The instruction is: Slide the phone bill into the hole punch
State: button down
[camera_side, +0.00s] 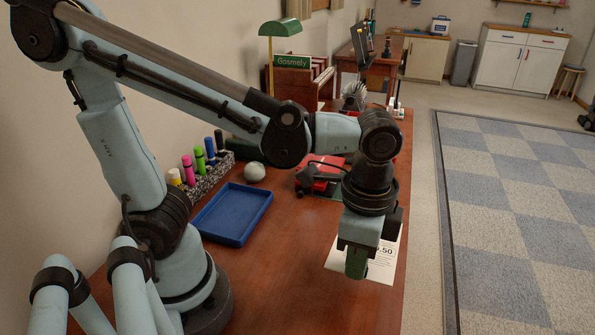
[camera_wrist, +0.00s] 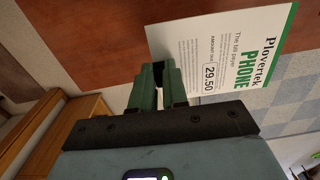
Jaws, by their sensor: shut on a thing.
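The phone bill (camera_side: 382,262) is a white sheet with black print and a green edge. My gripper (camera_side: 356,268) is shut on it and holds it out over the right edge of the wooden desk. In the wrist view the bill (camera_wrist: 235,45) extends to the right from my green fingertips (camera_wrist: 160,70), with "PHONE" and "29.50" readable. A red and black device that looks like the hole punch (camera_side: 318,178) stands on the desk behind my gripper. My arm hides its right part, and its slot cannot be made out.
A blue tray (camera_side: 235,214) lies left of the punch, with a grey stone (camera_side: 254,172) and a rack of markers (camera_side: 200,178) behind it. A green lamp (camera_side: 280,28) and a wooden file sorter (camera_side: 300,85) stand farther back. The front of the desk is clear.

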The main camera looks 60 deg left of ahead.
jog(key=w+a, duration=0.1)
jog(key=w, duration=0.1)
jog(key=w+a, duration=0.2)
jog(key=w, duration=0.1)
jog(key=w+a, duration=0.2)
jog(key=w, duration=0.1)
jog(key=shift+f, duration=0.15)
jog(key=w+a+f, duration=0.1)
jog(key=w+a, duration=0.2)
jog(key=a, duration=0.3)
jog(key=w+a+f, duration=0.2)
jog(key=w+a, duration=0.2)
jog(key=a, duration=0.2)
jog(key=w+a+f, duration=0.2)
jog(key=w+a, duration=0.1)
jog(key=a, duration=0.3)
jog(key=shift+w, duration=0.3)
jog(key=shift+w+a, duration=0.1)
jog(key=shift+a, duration=0.25)
jog(key=shift+f, duration=0.1)
jog(key=shift+s+a+f, duration=0.1)
jog(key=shift+s+f, duration=0.05)
jog(key=shift+f, duration=0.6)
jog(key=shift+s+a+f, duration=0.1)
jog(key=shift+a+f, duration=0.05)
jog(key=shift+f, duration=0.55)
jog(key=shift+s+a+f, duration=0.1)
jog(key=shift+s+f, duration=0.05)
jog(key=shift+f, duration=0.6)
jog(key=shift+s+a, duration=0.45)
